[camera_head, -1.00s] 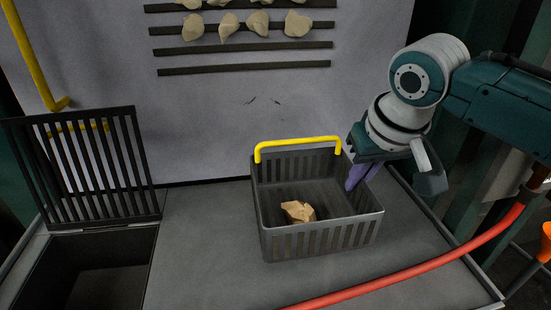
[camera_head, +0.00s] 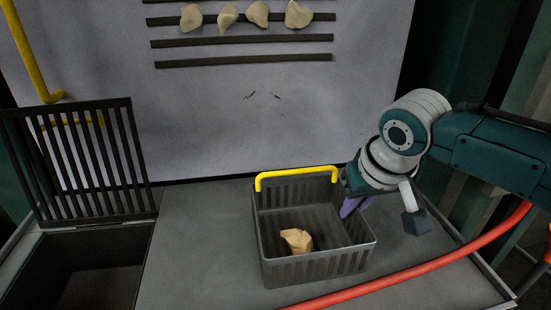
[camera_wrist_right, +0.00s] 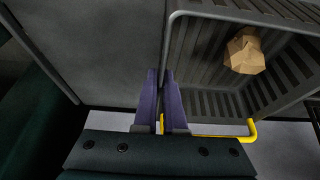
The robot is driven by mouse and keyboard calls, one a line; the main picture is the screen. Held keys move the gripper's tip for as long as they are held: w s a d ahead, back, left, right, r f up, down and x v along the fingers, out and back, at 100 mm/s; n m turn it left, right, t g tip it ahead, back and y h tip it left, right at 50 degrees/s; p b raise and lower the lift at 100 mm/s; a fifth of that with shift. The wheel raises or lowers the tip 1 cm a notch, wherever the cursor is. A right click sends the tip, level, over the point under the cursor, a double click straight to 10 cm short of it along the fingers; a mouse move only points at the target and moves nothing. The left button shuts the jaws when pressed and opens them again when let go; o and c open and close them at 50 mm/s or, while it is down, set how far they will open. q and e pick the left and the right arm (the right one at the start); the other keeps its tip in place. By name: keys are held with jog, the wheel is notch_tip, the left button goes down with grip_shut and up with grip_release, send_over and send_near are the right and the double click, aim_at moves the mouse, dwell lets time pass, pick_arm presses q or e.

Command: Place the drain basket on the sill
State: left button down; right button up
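The drain basket (camera_head: 315,270) is a dark grey slotted box with a yellow handle (camera_head: 297,178) along its far side. It appears upright on the grey surface (camera_head: 195,250), with a tan lump (camera_head: 297,240) inside. The basket wall (camera_wrist_right: 190,60) and lump (camera_wrist_right: 244,52) also show in the right wrist view. My right gripper (camera_head: 350,206) is at the basket's right side. In the wrist view its purple fingers (camera_wrist_right: 161,85) are close together, one on each side of the basket's wall. My left gripper is out of view. I cannot tell which ledge is the sill.
A dark opening (camera_head: 95,275) with a raised slatted grate (camera_head: 85,165) is at the left. A red hose (camera_head: 420,270) crosses the front right. Several pale lumps (camera_head: 257,14) sit on a slat of the back wall. The surface between opening and basket is clear.

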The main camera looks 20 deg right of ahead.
jog(key=o, duration=0.4)
jog(key=shift+c, duration=0.2)
jog(key=p+v, duration=0.5)
jog(key=v, duration=0.7)
jog(key=shift+p, duration=0.3)
jog(key=s+a+n, duration=0.2)
jog(key=s+a, duration=0.2)
jog(key=s, duration=0.5)
jog(key=s+a+n+y, duration=0.1)
jog(key=s+a, duration=0.3)
jog(key=s, duration=0.5)
jog(key=shift+s+a+n+g, duration=0.3)
jog(key=shift+s+a+n, duration=0.1)
jog(key=shift+n, duration=0.4)
jog(key=shift+f, duration=0.2)
